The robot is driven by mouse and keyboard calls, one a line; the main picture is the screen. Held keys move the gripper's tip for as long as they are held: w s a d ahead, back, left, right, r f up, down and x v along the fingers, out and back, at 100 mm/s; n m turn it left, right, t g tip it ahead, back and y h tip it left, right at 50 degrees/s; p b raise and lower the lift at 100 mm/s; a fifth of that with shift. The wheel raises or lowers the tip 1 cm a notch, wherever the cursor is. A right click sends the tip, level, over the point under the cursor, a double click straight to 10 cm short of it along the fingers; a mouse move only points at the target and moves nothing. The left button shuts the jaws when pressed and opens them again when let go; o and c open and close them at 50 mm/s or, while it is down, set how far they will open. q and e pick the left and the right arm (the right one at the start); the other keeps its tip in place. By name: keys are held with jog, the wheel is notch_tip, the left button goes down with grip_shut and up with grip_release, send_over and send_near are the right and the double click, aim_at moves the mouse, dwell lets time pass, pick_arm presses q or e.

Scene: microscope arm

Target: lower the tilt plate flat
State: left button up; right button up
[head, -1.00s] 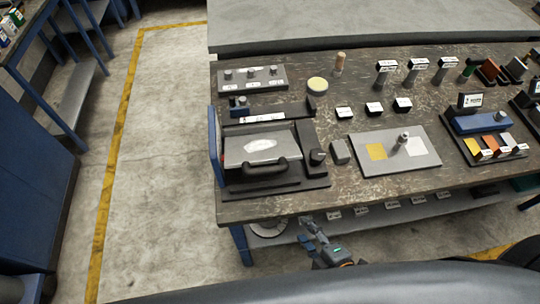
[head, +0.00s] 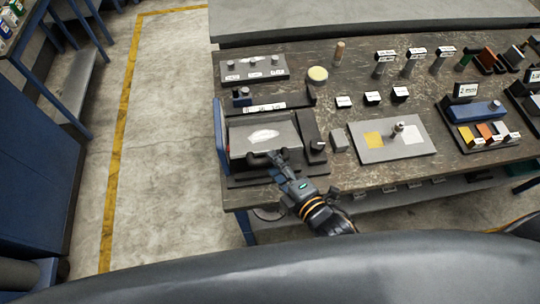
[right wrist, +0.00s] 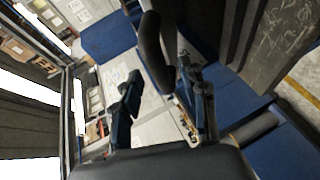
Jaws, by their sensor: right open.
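The tilt plate (head: 262,135) is a grey metal plate with a pale patch, set in a dark frame at the left end of the bench. Its exact tilt is hard to judge. A dark curved handle (head: 254,160) is on its front edge. My right gripper (head: 275,160) is open at this handle and hides its right part. In the right wrist view, the handle (right wrist: 153,55) lies between the two spread fingers of my right gripper (right wrist: 163,85), not visibly clamped. My left gripper is not in view.
A dark knob block (head: 317,146) and a small grey block (head: 338,140) stand right of the plate. A blue side panel (head: 221,138) edges the frame's left. A grey board with coloured patches (head: 385,152) lies further right on the bench (head: 420,180).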

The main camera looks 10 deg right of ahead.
jog(key=shift+x, duration=1.45)
jog(key=shift+c, duration=0.5)
grip_shut()
